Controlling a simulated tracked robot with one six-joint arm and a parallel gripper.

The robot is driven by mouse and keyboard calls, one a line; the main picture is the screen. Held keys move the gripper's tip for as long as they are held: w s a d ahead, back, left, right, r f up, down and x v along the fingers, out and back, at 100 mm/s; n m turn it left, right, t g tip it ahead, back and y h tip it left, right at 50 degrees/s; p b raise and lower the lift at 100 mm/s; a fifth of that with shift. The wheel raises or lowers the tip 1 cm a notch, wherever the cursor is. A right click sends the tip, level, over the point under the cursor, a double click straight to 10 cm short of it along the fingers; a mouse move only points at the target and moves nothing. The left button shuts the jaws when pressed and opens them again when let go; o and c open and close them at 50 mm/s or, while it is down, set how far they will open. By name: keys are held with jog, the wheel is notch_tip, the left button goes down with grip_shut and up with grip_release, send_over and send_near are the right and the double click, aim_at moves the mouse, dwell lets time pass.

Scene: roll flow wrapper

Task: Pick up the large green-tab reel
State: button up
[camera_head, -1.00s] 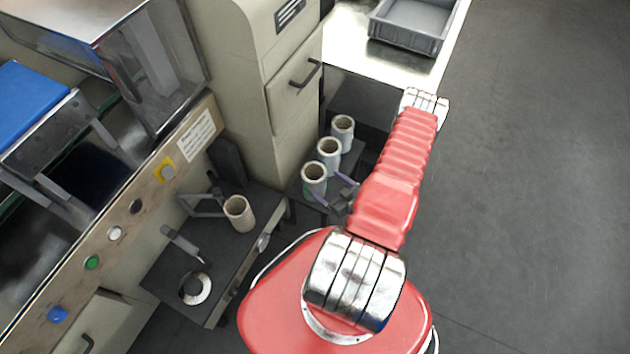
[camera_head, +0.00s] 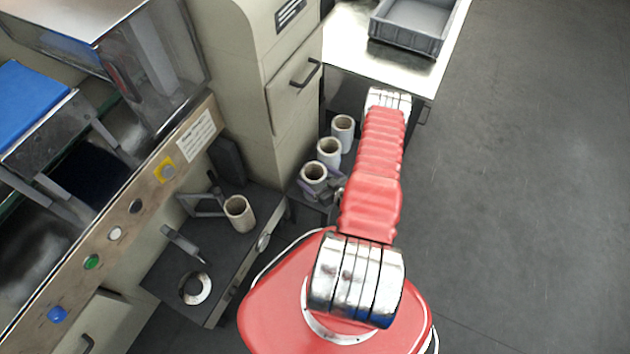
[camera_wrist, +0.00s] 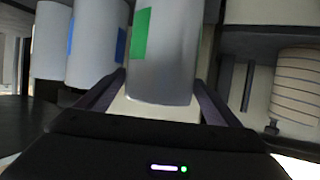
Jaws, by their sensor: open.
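The green-tab reel (camera_wrist: 165,50) is a white cylinder with a green tab (camera_wrist: 142,34) on its side. In the wrist view it stands upright between the two fingers of my gripper (camera_wrist: 160,95), which is open around it. In the head view this reel (camera_head: 314,170) is the nearest of three in a row, and my gripper (camera_head: 322,190) is at its front side. Whether the fingers touch the reel I cannot tell.
Two more white reels stand behind it, the middle one (camera_head: 329,148) and the far one (camera_head: 343,126); blue tabs show in the wrist view. A beige cabinet (camera_head: 290,90) rises close to their left. A brown-white reel (camera_head: 239,212) stands on a dark shelf. Open floor lies right.

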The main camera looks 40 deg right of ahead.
aim_at(308, 170)
jog(key=shift+r+x, duration=0.15)
jog(key=shift+x, duration=1.15)
jog(key=shift+r+x, duration=0.1)
jog(key=shift+x, duration=1.2)
jog(key=shift+w, duration=0.1)
jog(key=shift+c, duration=0.6)
jog(key=c, duration=1.1)
